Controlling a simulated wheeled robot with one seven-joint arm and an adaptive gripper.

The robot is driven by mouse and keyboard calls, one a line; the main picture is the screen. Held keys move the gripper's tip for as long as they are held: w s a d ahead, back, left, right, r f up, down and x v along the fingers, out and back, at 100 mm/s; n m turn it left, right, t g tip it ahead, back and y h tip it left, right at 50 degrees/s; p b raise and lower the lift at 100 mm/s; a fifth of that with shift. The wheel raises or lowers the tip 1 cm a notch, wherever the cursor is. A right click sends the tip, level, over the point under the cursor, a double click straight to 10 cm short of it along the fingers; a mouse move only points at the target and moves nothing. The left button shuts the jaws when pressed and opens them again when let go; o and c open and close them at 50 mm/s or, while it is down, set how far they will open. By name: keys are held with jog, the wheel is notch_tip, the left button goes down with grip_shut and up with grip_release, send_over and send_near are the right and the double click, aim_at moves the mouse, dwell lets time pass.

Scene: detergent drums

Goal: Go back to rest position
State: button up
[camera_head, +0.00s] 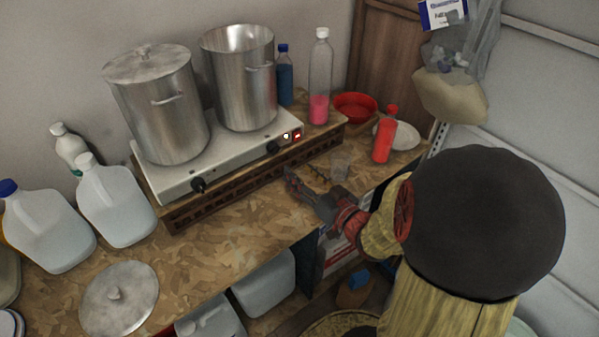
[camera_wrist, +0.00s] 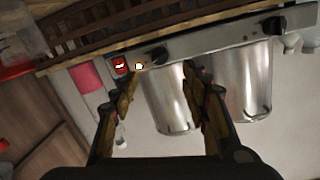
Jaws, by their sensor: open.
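My gripper (camera_head: 308,184) is over the front part of the wooden counter (camera_head: 252,234), in front of the hot plate's right end. In the wrist view its two fingers (camera_wrist: 157,92) are spread apart with nothing between them. That view is turned upside down and looks toward the hot plate (camera_wrist: 205,42) and two steel pots. My arm reaches in from the right in the head view and hides part of the counter's right end.
A lidded pot (camera_head: 160,112) and an open pot (camera_head: 240,85) stand on the hot plate. A red bottle (camera_head: 384,135), a red bowl (camera_head: 355,106) and a pink-filled bottle (camera_head: 320,80) stand right. Jugs (camera_head: 118,205) and a loose lid (camera_head: 119,300) are left.

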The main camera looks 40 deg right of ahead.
dwell(0.4)
notch_tip(320, 180, up, 6)
jog(key=a+f+g+h, duration=0.1)
jog(key=g+h, duration=0.3)
jog(key=g, duration=0.2)
jog(key=s+a+r+n+g+y, duration=0.2)
jog(key=s+a+r+g+y, duration=0.1)
jog(key=s+a, duration=1.2)
jog(key=shift+s+a+n+g+y, duration=0.25)
jog(key=shift+s+n+g+y, duration=0.2)
jog(key=shift+g, duration=0.75)
